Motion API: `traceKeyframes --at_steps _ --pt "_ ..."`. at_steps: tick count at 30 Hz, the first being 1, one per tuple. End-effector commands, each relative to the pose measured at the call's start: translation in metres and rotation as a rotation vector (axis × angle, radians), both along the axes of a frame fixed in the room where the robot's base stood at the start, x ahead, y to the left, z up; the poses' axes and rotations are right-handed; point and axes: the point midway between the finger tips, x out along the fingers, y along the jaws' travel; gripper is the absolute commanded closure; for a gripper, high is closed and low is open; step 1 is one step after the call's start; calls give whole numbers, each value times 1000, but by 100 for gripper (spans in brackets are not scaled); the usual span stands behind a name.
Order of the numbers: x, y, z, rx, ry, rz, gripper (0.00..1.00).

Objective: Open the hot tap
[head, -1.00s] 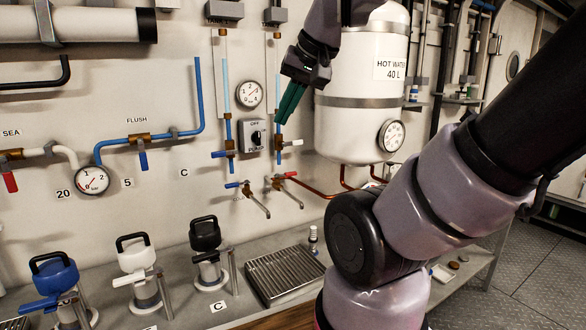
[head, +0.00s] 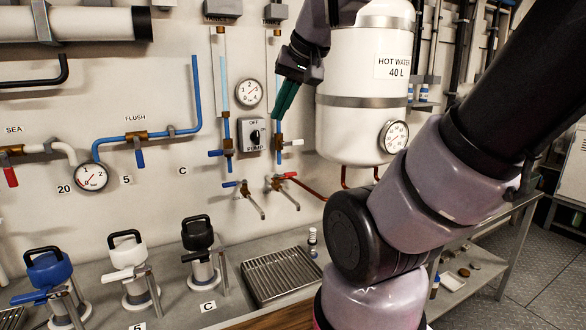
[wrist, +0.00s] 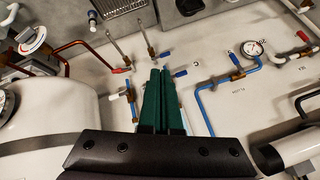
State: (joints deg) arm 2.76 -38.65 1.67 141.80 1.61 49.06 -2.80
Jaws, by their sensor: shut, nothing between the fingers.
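The hot tap (head: 277,184) is a brass tap on the wall with a red lever handle (head: 289,175) pointing right and a thin spout slanting down to the right. In the wrist view its red handle (wrist: 120,71) lies left of my fingertips. The cold tap (head: 246,188), with a blue handle, is just left of it. My gripper (head: 279,112) has dark green fingers, shut and empty, pointing down above the taps. The fingers also show in the wrist view (wrist: 160,73), close together and apart from the red handle.
The white hot water tank (head: 361,125) stands close right of my gripper, with red pipes below. Vertical pipes with a blue valve (head: 217,153) and a white valve (head: 291,142) run near the fingers, beside a pump switch (head: 254,135). A ribbed drain tray (head: 283,276) lies below the taps.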

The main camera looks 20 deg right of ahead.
Motion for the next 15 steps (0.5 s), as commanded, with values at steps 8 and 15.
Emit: traceKeyframes --at_steps 8,15 --pt "44 -11 -9 -66 -5 19 100" --pt "110 -35 -32 -155 -12 56 100"
